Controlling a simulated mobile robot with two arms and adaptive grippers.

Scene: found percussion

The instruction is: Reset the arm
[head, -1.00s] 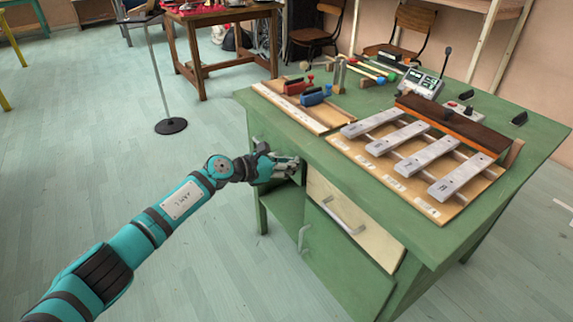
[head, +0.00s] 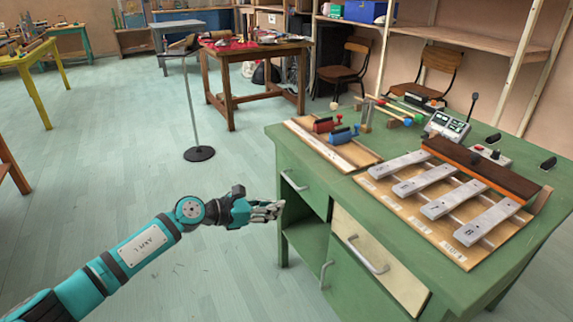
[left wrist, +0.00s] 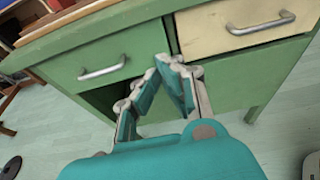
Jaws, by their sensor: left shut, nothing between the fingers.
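My left arm comes in from the lower left in the head view. Its teal and grey left gripper (head: 268,211) is shut and empty, in the air just left of the green workbench (head: 455,285). In the left wrist view the fingertips (left wrist: 172,62) meet in front of the bench's drawers. The green drawer (left wrist: 85,62) with a metal handle is at the left there, and the cream drawer (left wrist: 225,28) is at the right. Both look closed. An open dark space lies below the green drawer. My right gripper is not seen.
Metal chime bars (head: 478,222) on a wooden board, red and blue clamps, and a small meter (head: 446,126) stand on the bench top. A stand with a round black base (head: 199,154) is on the floor behind my arm. Open floor lies to the left.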

